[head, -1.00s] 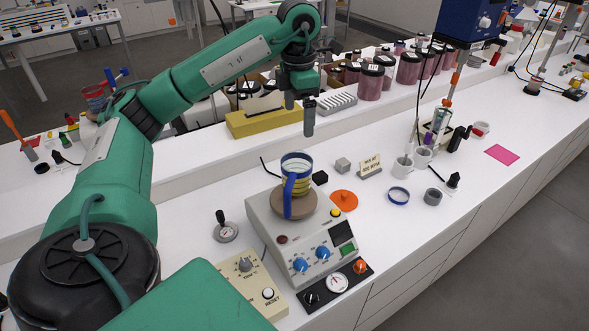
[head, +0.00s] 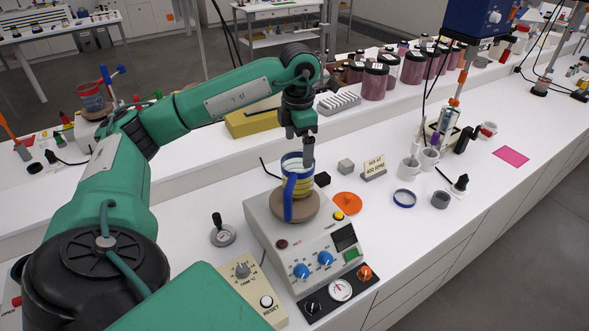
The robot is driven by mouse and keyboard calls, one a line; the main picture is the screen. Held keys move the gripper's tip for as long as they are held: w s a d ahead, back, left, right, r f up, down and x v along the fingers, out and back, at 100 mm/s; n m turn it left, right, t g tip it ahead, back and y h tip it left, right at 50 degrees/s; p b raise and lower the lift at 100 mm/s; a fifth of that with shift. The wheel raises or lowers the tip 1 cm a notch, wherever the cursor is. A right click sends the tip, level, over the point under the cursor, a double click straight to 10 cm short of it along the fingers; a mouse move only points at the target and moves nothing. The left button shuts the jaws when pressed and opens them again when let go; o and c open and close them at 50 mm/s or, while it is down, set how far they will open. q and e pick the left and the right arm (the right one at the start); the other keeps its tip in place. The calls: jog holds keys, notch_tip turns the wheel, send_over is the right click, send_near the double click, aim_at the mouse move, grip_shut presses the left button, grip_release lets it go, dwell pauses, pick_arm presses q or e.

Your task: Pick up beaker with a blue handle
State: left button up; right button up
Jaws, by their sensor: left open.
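The beaker (head: 297,184) has a blue handle on its near side, a blue rim and yellow bands. It stands upright on the round brown plate of a grey hotplate device (head: 306,250). My left gripper (head: 308,160) points down over the beaker's right rim, with a finger overlapping the rim in the head view. The gripper is open and does not hold the beaker. Whether the fingertip is inside or behind the wall is hard to tell. My right gripper is not in view.
An orange disc (head: 347,203), a grey cube (head: 346,167), a small sign (head: 373,168) and a blue ring (head: 405,198) lie to the right. A joystick (head: 221,232) stands at left. The counter's right front is mostly clear.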

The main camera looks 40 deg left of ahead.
aim_at(298, 162)
pick_arm(q)
jog(key=f+p, duration=0.2)
jog(key=f, duration=0.1)
jog(key=f+p, duration=0.1)
jog(key=f, duration=0.1)
jog(key=shift+w+a+f, duration=0.15)
jog(key=shift+a+f, duration=0.05)
jog(key=shift+a, duration=0.05)
jog(key=shift+f, duration=0.4)
jog(key=shift+c, duration=0.4)
